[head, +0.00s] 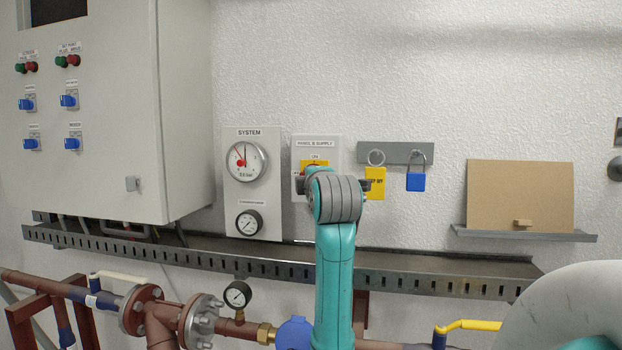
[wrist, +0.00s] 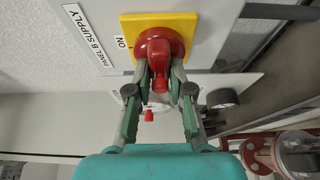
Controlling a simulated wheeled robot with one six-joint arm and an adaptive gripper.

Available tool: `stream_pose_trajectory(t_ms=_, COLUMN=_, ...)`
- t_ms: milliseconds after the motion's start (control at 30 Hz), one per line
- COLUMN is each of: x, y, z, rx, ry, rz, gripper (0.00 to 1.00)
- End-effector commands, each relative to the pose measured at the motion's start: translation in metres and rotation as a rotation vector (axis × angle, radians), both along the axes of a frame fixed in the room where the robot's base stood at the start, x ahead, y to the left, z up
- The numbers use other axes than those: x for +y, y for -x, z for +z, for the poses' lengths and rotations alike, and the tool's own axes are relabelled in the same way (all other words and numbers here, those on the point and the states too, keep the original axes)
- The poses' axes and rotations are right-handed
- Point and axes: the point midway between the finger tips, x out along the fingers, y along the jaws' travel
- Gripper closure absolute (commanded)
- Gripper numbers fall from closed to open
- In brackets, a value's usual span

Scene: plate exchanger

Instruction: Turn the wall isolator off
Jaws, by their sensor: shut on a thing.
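The wall isolator is a red rotary handle (wrist: 161,48) on a yellow plate (wrist: 189,24), under a "PANEL B SUPPLY" label. In the head view the yellow plate (head: 307,162) with its "ON" mark shows just above my arm, which hides most of the handle. In the wrist view my gripper (wrist: 161,72) is shut on the red handle, one finger on each side. The "ON" mark (wrist: 122,42) shows beside the plate. The handle's exact angle is hard to tell.
A gauge panel (head: 257,201) is left of the isolator. A yellow tag (head: 375,184) and a blue padlock (head: 416,182) hang from a grey strip at right. A perforated cable tray (head: 440,279) and pipes run below. A cabinet (head: 95,120) stands at left.

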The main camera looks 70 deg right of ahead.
Motion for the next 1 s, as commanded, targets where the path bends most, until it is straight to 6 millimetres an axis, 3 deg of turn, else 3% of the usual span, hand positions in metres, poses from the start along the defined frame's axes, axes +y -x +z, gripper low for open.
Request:
stream_pose_trajectory(t_ms=200, x=0.0, y=-0.001, z=-0.001, rx=0.002, ry=-0.001, rz=0.001, gripper=1.0)
stream_pose_trajectory(t_ms=233, x=0.0, y=-0.001, z=-0.001, rx=0.002, ry=-0.001, rz=0.001, gripper=0.72)
stream_pose_trajectory(t_ms=300, x=0.0, y=-0.001, z=-0.001, rx=0.002, ry=-0.001, rz=0.001, gripper=0.54)
stream_pose_trajectory(t_ms=733, x=0.006, y=0.004, z=0.0, rx=-0.001, ry=0.001, rz=0.0, gripper=0.54)
stream_pose_trajectory(t_ms=1000, x=0.046, y=0.029, z=0.001, rx=-0.002, ry=0.002, rz=0.0, gripper=0.54)
